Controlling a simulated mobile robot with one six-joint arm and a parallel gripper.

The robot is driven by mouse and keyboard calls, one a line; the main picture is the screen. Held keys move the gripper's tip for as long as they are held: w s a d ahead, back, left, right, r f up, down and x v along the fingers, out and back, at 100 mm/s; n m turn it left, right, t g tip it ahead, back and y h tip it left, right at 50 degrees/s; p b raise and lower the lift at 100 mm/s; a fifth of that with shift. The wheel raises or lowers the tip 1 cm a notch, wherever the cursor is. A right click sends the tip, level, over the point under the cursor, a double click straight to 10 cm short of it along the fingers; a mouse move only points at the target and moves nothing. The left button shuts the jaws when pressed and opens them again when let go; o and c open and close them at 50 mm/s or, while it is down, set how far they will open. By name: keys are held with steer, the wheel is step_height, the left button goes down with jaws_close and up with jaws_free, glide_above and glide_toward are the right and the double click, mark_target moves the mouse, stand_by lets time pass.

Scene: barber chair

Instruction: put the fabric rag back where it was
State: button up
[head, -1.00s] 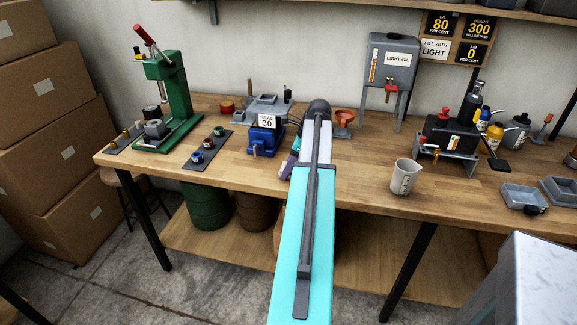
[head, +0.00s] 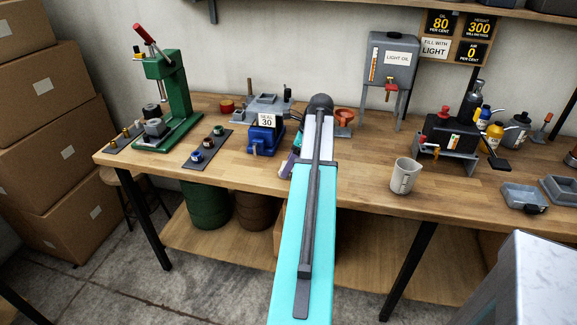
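I cannot make out a fabric rag in the head view. My turquoise and white arm reaches from the bottom middle over the wooden workbench (head: 350,178), and its dark far joint is near the back of the bench. My gripper's fingertips are hidden behind the arm, so I cannot see whether they hold anything. A small purple and teal piece shows at the arm's left edge, just right of the blue device marked 30 (head: 265,138); I cannot tell what it is.
A green press (head: 172,95) and a strip with small coloured parts (head: 206,150) stand left. A white measuring cup (head: 404,176) stands right of my arm. The light oil tank (head: 392,62), black pump unit (head: 450,135) and grey trays (head: 524,196) are farther right. Bare bench surrounds the cup.

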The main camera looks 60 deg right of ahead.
steer(key=b+v, duration=0.1)
steer(key=v, duration=0.9)
steer(key=shift+r, duration=0.25)
steer(key=shift+s, duration=0.1)
stand_by(0.4)
